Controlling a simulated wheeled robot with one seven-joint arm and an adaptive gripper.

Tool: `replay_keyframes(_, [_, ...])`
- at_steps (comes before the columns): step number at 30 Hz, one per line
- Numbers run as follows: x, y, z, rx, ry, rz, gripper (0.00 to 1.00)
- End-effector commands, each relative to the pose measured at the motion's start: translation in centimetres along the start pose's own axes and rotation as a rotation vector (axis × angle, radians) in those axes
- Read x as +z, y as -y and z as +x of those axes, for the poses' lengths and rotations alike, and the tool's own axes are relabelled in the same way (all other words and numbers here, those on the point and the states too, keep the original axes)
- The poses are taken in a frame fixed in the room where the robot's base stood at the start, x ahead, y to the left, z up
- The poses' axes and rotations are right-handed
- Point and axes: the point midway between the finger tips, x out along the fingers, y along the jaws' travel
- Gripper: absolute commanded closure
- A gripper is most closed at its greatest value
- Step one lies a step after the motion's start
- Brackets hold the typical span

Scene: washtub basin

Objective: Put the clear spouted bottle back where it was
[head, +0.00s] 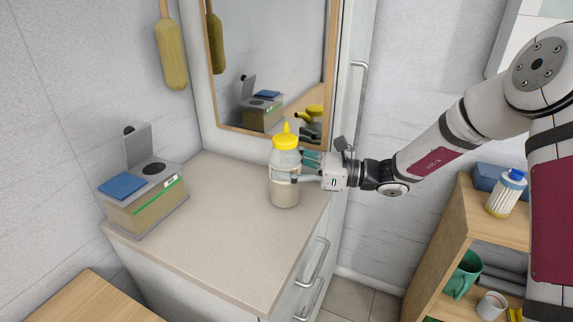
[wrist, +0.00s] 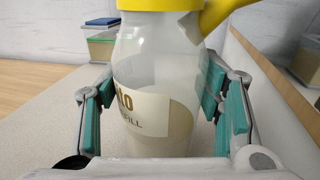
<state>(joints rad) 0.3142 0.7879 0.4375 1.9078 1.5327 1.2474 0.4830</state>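The clear spouted bottle (head: 285,187) has a yellow spouted cap, a pale label and pale contents. It is upright at the right side of the beige countertop (head: 215,215), in front of the mirror. In the wrist view the bottle (wrist: 155,75) fills the middle, its spout pointing right. My gripper (head: 305,168) reaches in from the right, its teal-padded fingers on both sides of the bottle and seemingly pressed to it. The bottle looks to be at countertop level; its base is hidden in the wrist view, so I cannot tell whether it touches.
A box with a blue pad and raised panel (head: 142,185) stands at the counter's left end. The counter between is clear. A framed mirror (head: 265,70) rises behind.

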Motion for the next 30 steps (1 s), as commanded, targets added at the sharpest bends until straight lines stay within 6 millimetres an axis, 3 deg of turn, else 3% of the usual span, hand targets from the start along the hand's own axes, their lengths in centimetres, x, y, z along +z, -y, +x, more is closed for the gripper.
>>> replay_keyframes(1, [0.0, 0.0, 0.0, 0.000, -0.001, 0.000, 0.27])
replay_keyframes(2, [0.0, 0.0, 0.0, 0.000, -0.001, 0.000, 0.21])
replay_keyframes(14, [0.4, 0.0, 0.0, 0.000, -0.001, -0.002, 0.21])
replay_keyframes(19, [0.4, 0.1, -2.3, -0.004, -0.001, -0.001, 0.21])
replay_keyframes(30, [0.4, 0.0, -9.6, -0.003, -0.001, 0.000, 0.21])
